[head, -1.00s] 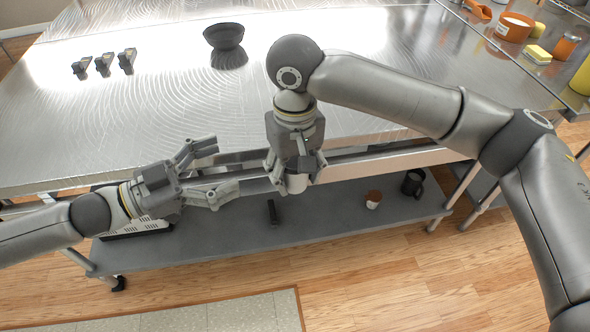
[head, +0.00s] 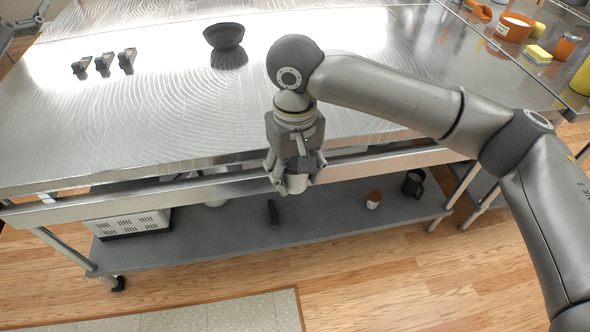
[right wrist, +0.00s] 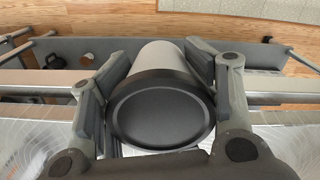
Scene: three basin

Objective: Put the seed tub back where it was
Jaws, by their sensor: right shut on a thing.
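My right gripper (head: 295,177) is shut on a pale tub (head: 296,184) just in front of the steel table's front edge. In the right wrist view the tub (right wrist: 160,108) has a round dark lid facing the camera, with a finger on each side. No label shows, so I cannot read whether it is the seed tub.
The steel table (head: 170,135) holds a dark bowl (head: 224,36) and several small dark clips (head: 103,63). The lower shelf (head: 330,205) carries a white appliance (head: 130,224), a small brown-topped cup (head: 373,199) and a black mug (head: 412,183). Orange containers (head: 515,27) stand at the right.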

